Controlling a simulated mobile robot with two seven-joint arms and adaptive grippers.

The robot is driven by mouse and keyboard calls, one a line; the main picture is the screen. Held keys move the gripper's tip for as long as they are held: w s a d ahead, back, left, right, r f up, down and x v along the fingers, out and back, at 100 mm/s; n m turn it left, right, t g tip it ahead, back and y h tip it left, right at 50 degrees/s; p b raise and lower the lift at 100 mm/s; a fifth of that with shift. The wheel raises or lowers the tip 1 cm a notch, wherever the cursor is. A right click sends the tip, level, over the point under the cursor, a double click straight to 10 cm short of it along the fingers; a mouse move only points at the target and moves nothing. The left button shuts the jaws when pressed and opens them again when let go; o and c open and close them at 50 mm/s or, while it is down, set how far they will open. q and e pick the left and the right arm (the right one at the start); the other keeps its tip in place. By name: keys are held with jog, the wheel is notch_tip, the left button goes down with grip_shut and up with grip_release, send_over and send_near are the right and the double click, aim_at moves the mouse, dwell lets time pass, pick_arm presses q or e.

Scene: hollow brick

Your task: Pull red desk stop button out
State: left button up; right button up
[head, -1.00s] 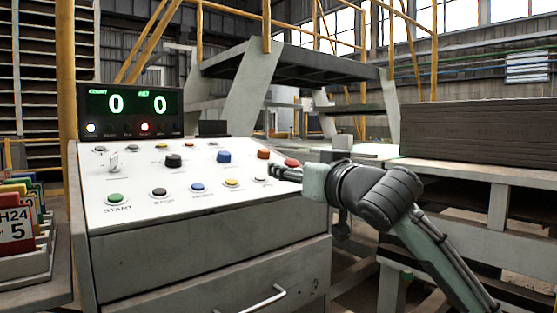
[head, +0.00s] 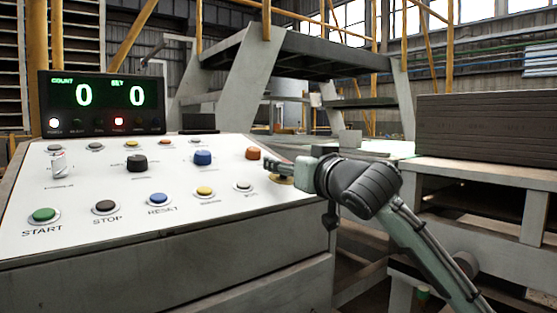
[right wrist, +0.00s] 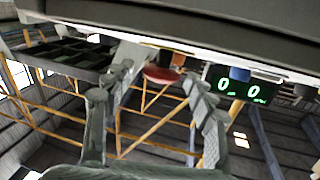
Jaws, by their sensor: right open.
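The red desk stop button (right wrist: 162,75) shows in the right wrist view as a red cap on the panel. It lies between the two spread fingers, with room on both sides. In the head view my right gripper hides its cap, and only part of its yellowish base (head: 284,181) shows at the panel's right end. My right gripper (head: 271,168) is open at the button. I cannot tell whether a finger touches it. My left gripper is not in view.
The white desk panel (head: 120,175) carries several other buttons. An orange button (head: 253,153) is close to the right gripper, and a blue knob (head: 203,158) is farther left. A counter display (head: 100,103) stands at the back. A stack of dark boards (head: 490,138) is at right.

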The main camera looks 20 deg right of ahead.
jog(key=w, duration=0.4)
jog(key=shift+a, duration=0.25)
jog(key=shift+w+a, duration=0.1)
jog(key=shift+w, duration=0.25)
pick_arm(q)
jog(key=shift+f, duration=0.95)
pick_arm(e)
jog(key=shift+c, duration=0.2)
jog(key=shift+c, duration=1.4)
jog(key=c, duration=1)
grip_shut()
jog(key=shift+r+p, duration=0.15)
jog(key=shift+p, duration=0.35)
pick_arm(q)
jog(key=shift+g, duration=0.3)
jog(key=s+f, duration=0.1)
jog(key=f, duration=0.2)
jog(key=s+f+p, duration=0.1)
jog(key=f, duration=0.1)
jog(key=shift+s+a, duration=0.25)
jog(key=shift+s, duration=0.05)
pick_arm(e)
jog(key=shift+s+r, duration=0.15)
jog(key=shift+r, duration=0.4)
